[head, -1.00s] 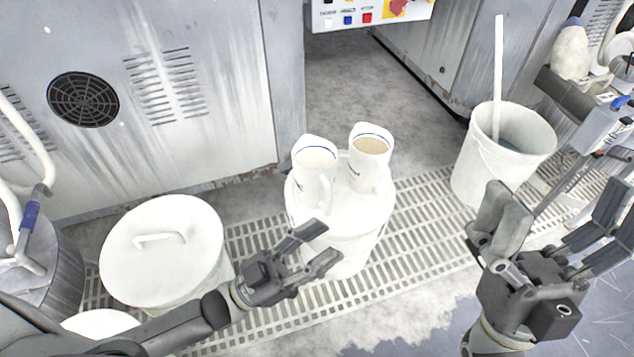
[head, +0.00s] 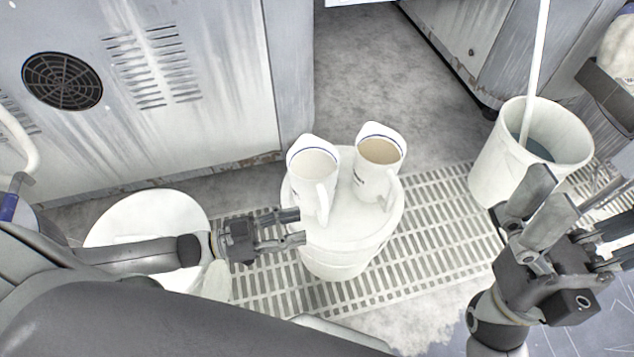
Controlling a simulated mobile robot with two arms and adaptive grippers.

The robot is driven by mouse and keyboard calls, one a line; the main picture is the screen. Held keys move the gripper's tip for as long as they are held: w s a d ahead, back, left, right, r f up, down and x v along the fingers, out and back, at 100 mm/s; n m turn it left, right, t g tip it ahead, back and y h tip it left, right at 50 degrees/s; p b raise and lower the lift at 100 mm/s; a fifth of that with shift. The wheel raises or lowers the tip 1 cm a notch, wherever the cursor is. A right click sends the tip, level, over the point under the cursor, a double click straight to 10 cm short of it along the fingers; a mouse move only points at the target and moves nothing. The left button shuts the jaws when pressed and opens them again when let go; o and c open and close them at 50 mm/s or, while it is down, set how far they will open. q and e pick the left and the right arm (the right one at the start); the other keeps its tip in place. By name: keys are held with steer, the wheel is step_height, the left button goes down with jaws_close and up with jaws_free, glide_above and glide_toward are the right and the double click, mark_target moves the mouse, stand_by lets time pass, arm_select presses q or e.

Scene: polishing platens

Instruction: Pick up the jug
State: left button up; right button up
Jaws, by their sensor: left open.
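Two white jugs with a blue line below the rim stand upright side by side on a white lidded bucket (head: 345,232). The left jug (head: 308,185) holds something pale, and its handle faces the front right. The right jug (head: 375,178) holds something tan, and its handle is also at the front right. My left gripper (head: 300,226) is open and empty, at the bucket's left edge, just in front of and below the left jug. I cannot tell whether it touches the bucket. My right gripper (head: 590,208) has its fingers spread and empty, far to the right of the jugs.
A white bucket (head: 485,165) with a stick in it stands at the right, behind my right gripper. Another white lidded bucket (head: 150,210) is at the left, partly hidden by my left arm. A grey cabinet (head: 215,110) stands behind. Slotted floor grating (head: 440,220) lies clear between the buckets.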

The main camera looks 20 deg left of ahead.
mark_target(325, 219)
arm_select(q)
steer(key=x, duration=0.2)
steer(key=b+x, duration=0.1)
steer(key=x, duration=0.1)
steer(key=b+x, duration=0.1)
steer(key=x, duration=0.1)
steer(key=shift+d+r, duration=0.2)
steer(key=shift+r, duration=0.1)
steer(key=shift+w+d, duration=0.25)
steer(key=shift+d, duration=0.25)
jaws_close()
steer(key=shift+w+r, duration=0.1)
steer(key=shift+r, duration=0.15)
